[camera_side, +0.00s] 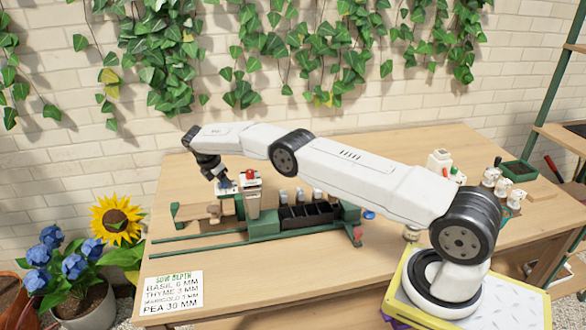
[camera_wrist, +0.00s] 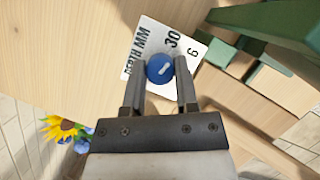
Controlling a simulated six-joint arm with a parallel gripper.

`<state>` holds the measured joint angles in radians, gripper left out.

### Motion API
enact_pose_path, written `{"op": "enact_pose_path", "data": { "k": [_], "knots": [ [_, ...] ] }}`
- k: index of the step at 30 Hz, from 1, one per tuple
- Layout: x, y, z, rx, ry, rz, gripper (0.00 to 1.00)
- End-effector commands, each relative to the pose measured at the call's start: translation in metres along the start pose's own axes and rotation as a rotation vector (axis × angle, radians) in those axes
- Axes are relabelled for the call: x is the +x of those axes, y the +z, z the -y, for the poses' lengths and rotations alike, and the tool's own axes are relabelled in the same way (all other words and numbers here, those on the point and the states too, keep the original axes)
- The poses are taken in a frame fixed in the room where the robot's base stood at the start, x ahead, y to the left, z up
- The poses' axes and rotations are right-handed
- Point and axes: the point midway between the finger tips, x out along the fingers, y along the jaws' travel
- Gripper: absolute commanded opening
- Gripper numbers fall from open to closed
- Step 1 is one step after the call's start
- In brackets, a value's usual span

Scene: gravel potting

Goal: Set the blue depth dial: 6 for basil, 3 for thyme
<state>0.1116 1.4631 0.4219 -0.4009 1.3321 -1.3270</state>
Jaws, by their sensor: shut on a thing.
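The blue depth dial (camera_wrist: 160,68) sits on a white plate (camera_wrist: 148,40) in the wrist view. The plate reads "DEPTH MM", with 30 and 6 visible; other marks are hidden by the dial and fingers. A short white line on the dial slants to the upper right; I cannot tell which number it marks. My gripper (camera_wrist: 160,75) is shut on the dial, one finger on each side. In the side view my gripper (camera_side: 222,184) points down at the left end of the green seeder. The sow depth card (camera_side: 173,292) lists basil 6 mm, thyme 3 mm, pea 30 mm; another line is unclear.
A beige post with a red top (camera_side: 251,195) stands just right of my gripper. A black tray (camera_side: 305,216) is farther right on the green frame. Green rails (camera_side: 195,247) run along the table. White bottles and a planter stand at the right.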

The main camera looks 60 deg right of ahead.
Motion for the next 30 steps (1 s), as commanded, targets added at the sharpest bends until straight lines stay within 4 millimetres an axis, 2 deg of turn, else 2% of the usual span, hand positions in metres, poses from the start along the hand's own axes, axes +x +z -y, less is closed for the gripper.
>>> {"op": "enact_pose_path", "data": {
  "k": [12,13,15,16,30],
  "knots": [
    [-0.0005,0.0000,0.0000,0.020,-0.006,-0.001,0.00],
    [-0.0005,0.0000,0.0000,0.020,-0.006,-0.001,0.44],
    [-0.0005,0.0000,0.0000,0.019,-0.006,-0.001,0.66],
    [-0.0004,0.0000,0.0000,0.019,-0.006,0.000,0.73],
    [-0.0063,0.0001,-0.0002,0.019,-0.006,0.000,0.73]
  ]
}}
